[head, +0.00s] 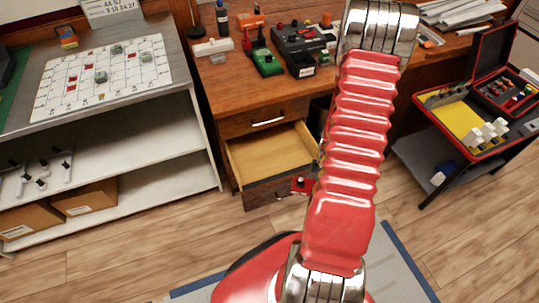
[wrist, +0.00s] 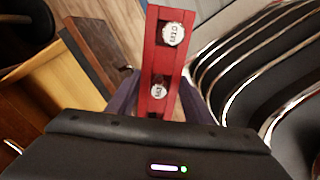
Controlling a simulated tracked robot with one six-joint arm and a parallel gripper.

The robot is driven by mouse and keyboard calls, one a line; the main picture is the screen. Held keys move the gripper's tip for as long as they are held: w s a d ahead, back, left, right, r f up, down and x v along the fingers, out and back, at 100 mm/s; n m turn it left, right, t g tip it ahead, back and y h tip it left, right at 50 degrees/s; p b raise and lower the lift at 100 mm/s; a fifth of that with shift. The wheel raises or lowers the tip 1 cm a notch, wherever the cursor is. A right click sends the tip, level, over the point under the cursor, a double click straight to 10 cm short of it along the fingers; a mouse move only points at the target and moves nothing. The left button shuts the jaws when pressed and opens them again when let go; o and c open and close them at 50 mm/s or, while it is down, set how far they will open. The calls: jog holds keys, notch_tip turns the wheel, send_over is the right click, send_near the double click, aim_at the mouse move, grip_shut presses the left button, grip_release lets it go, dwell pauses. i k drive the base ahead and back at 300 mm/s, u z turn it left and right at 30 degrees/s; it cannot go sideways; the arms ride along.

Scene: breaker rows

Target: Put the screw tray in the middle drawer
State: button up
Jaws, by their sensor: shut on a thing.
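The red screw tray (wrist: 158,66) stands between the two jaws of my gripper (wrist: 157,97) in the wrist view, with round white labelled tops on it. My gripper is shut on it. In the head view a small part of the red tray (head: 299,188) shows at the front right of the open drawer, and my arm hides most of the gripper. The middle drawer (head: 262,150) is pulled open, and its visible floor is bare. Its tan inside and dark front (wrist: 97,55) show to the left of the tray in the wrist view.
The drawer above (head: 262,118) is closed. The desk top (head: 235,88) holds a green tool, a dark case and bottles. A grey shelf unit (head: 195,120) with a calendar sheet stands at left. A cart (head: 420,100) with an open red case stands at right.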

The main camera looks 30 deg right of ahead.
aim_at(275, 167)
jog(key=u, duration=0.05)
jog(key=i, duration=1)
jog(key=z, duration=0.05)
